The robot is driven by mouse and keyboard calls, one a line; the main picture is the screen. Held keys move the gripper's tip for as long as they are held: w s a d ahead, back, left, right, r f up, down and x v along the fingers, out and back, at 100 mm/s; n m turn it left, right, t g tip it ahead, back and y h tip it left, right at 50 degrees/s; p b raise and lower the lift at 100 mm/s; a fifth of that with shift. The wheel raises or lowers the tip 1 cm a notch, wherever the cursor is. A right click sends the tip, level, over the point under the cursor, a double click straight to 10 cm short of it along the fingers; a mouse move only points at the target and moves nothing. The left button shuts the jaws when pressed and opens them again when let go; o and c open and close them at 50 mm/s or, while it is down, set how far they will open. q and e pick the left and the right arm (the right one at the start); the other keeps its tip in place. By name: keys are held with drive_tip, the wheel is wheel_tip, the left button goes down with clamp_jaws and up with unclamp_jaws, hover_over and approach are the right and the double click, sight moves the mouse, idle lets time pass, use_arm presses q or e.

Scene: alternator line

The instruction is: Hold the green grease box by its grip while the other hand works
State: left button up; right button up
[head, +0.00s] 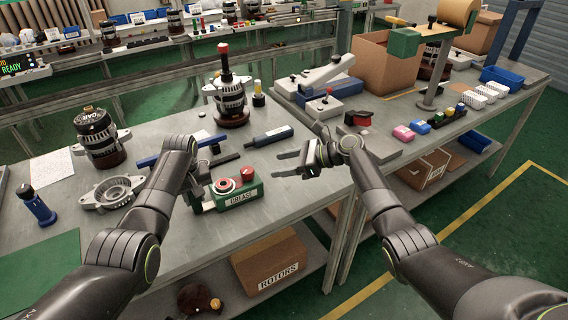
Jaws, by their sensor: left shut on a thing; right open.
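The green grease box (241,197) sits near the front edge of the metal workbench, its label reading GREASE. A red round part shows on its top, with another red piece at its far side. My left gripper (203,195) is at the box's left side, shut on its grip; the arm link partly hides the contact. My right gripper (277,164) is open and empty, to the right of and beyond the box, with its fingers pointing left over the bench.
An alternator (231,101) with a red-topped tool stands behind the box. Another alternator (97,137) and a metal housing (107,192) are at left. A dark blue tool (269,136) lies beyond the box. Cardboard boxes (275,265) are on the shelf below.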

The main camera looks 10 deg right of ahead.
drive_tip(key=m+t+h, duration=0.4)
drive_tip(key=m+t, duration=0.1)
drive_tip(key=m, duration=0.1)
approach(249, 170)
drive_tip(key=shift+t+h, duration=0.3)
drive_tip(key=shift+s+a+x, duration=0.1)
drive_tip(key=shift+a+x, duration=0.05)
drive_tip(key=shift+x, duration=2.5)
drive_tip(key=shift+s+a+x, duration=0.15)
drive_tip(key=shift+x, duration=2.55)
drive_tip(key=c, duration=1)
